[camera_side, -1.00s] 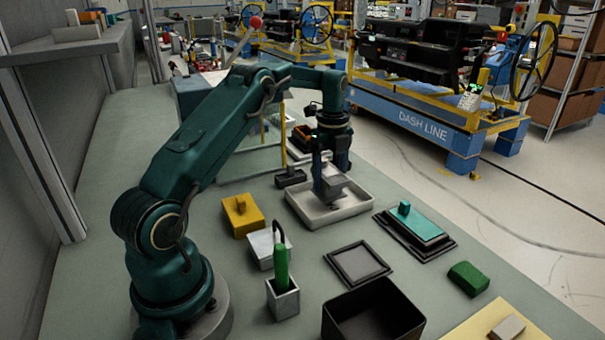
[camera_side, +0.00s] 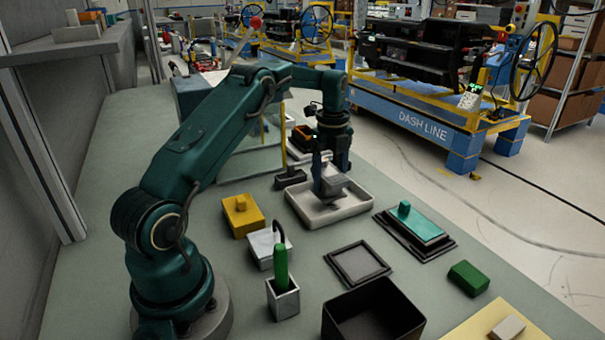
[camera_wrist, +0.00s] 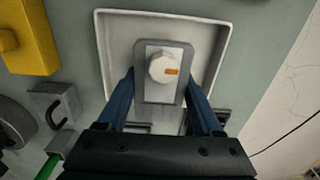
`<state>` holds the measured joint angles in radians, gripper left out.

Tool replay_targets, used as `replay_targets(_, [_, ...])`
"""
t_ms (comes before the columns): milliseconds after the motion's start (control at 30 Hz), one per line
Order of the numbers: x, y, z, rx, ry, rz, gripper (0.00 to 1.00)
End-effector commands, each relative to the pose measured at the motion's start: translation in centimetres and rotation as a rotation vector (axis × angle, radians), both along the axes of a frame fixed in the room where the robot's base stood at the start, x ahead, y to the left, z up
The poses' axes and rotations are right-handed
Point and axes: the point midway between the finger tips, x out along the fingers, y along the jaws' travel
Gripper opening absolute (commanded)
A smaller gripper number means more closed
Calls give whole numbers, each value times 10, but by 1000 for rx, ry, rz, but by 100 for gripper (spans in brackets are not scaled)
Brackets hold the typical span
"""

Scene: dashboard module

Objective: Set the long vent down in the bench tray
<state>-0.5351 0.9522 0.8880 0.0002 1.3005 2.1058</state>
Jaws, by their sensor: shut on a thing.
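My gripper (camera_side: 331,168) points down over the pale bench tray (camera_side: 301,209). In the wrist view its two blue fingers (camera_wrist: 160,82) are shut on the sides of a grey piece, which I take to be the long vent (camera_wrist: 153,94). This piece has a lighter face and a white round knob with an orange mark. In the side view the grey piece (camera_side: 337,185) is within the tray's outline, partly hidden by the gripper. The tray's floor and raised rim (camera_wrist: 225,60) show around it in the wrist view. I cannot tell whether it touches the floor.
A yellow block (camera_side: 240,218) and a grey box with a dark hook (camera_side: 262,250) stand left of the tray. A teal lidded piece (camera_side: 421,224) on a dark base lies to the right. A dark flat tray (camera_side: 358,263) and black bin (camera_side: 372,318) are nearer. A black block (camera_side: 290,179) stands behind.

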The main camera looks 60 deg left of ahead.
Motion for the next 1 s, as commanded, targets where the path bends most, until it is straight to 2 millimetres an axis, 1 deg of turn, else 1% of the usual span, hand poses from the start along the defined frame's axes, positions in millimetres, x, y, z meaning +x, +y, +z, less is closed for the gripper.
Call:
replay_targets(367, [0,0,-1,0,0,0,2])
replay_targets(1000, [0,0,-17,-1,1,0,2])
